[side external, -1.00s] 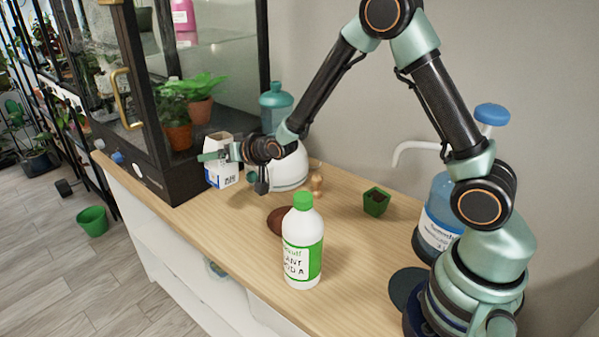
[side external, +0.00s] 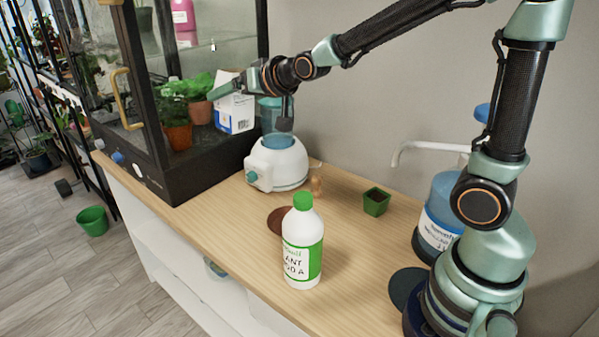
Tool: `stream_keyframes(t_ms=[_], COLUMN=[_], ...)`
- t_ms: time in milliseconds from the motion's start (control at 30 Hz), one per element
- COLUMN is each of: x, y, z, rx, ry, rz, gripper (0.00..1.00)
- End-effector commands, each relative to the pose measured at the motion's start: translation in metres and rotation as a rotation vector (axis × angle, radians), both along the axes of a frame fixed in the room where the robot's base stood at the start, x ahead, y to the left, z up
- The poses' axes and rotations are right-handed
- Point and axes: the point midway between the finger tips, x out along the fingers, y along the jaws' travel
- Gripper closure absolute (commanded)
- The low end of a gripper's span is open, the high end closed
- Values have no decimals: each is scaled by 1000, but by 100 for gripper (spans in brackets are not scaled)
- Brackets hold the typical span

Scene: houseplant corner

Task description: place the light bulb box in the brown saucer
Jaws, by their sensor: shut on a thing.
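The light bulb box (side external: 235,116) is a small white carton with a blue panel. My gripper (side external: 240,92) is shut on it and holds it in the air, in front of the glass cabinet and left of the humidifier's top. The brown saucer (side external: 277,220) lies flat on the wooden counter. Its right part is hidden behind the white bottle, and its visible part looks empty. The box is well above and beyond the saucer, apart from it.
A white bottle with green cap (side external: 303,245) stands right in front of the saucer. A white humidifier (side external: 277,163) with a teal tank stands behind it. A small wooden figure (side external: 316,180), a green pot (side external: 376,201) and a blue jug (side external: 440,215) are to the right. The front counter is clear.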

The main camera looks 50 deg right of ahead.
Motion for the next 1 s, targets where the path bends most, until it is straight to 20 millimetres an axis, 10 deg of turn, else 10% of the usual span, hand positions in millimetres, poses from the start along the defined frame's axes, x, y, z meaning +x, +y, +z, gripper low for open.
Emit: stream_keyframes(t_ms=[533,1000], x=[-60,9], y=[-9,2], z=[24,-8], rx=[0,0], ry=[0,7], rz=[-18,3], gripper=[80,80])
